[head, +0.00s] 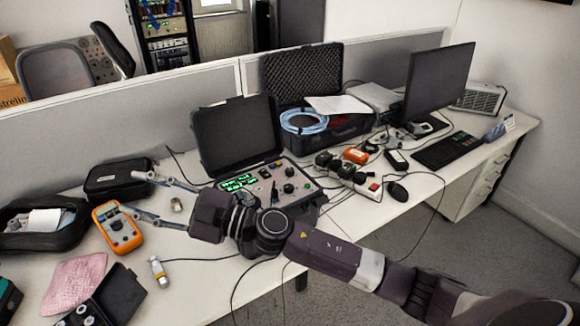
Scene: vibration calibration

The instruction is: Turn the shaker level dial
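The shaker calibrator (310,193) is a black case on the desk with its lid (236,132) raised. Its panel has green lit displays (238,182) on the left and several dark knobs. One knob (289,188) stands at the panel's right front; I cannot read which one is the level dial. My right arm reaches in from the lower right, across the front of the case. My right gripper (131,192) points left, fingers spread wide and empty, apart from the panel. The gripper body hides the panel's front left part. My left gripper is out of view.
An orange multimeter (117,229) and a black pouch (117,180) are near the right gripper's fingertips. A pink cloth (75,282) lies at front left. A power strip (357,181), mouse (398,191), keyboard (447,150) and monitor (437,84) stand to the right. Cables hang over the front edge.

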